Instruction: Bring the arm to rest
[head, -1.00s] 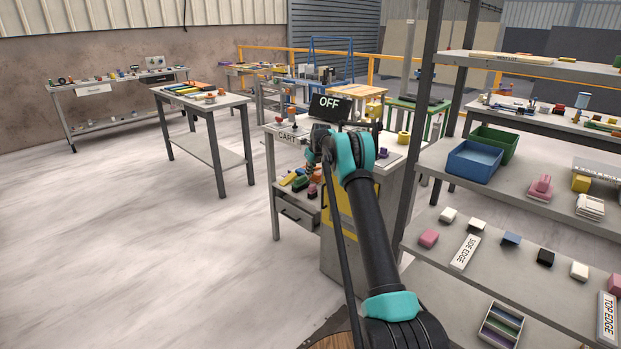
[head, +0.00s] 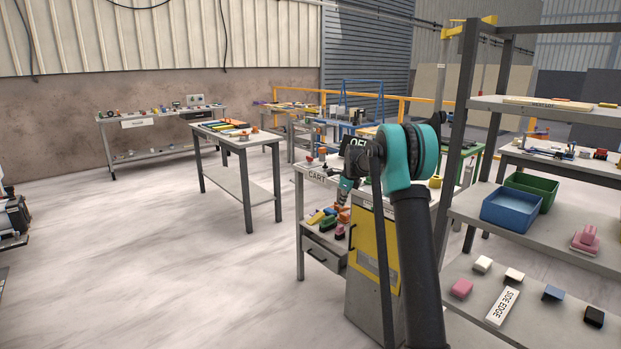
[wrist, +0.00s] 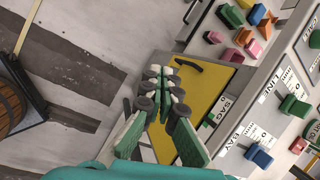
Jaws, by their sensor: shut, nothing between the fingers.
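My arm is raised, with a teal joint in front of the cart (head: 313,177) in the head view. My gripper (wrist: 162,76) is shut and empty in the wrist view, its green and white fingers brought together at the tips. It appears over the yellow panel (wrist: 206,98) on the side of the cart; the distance between them is hard to judge. In the head view the arm's far end is small and partly hidden by the teal joint.
A shelf rack (head: 466,214) stands close on the right, holding a blue bin (head: 512,208) and small blocks. A table (head: 237,139) stands to the left, beyond open floor (head: 180,270). A wooden barrel (wrist: 12,103) shows at the wrist view's left edge.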

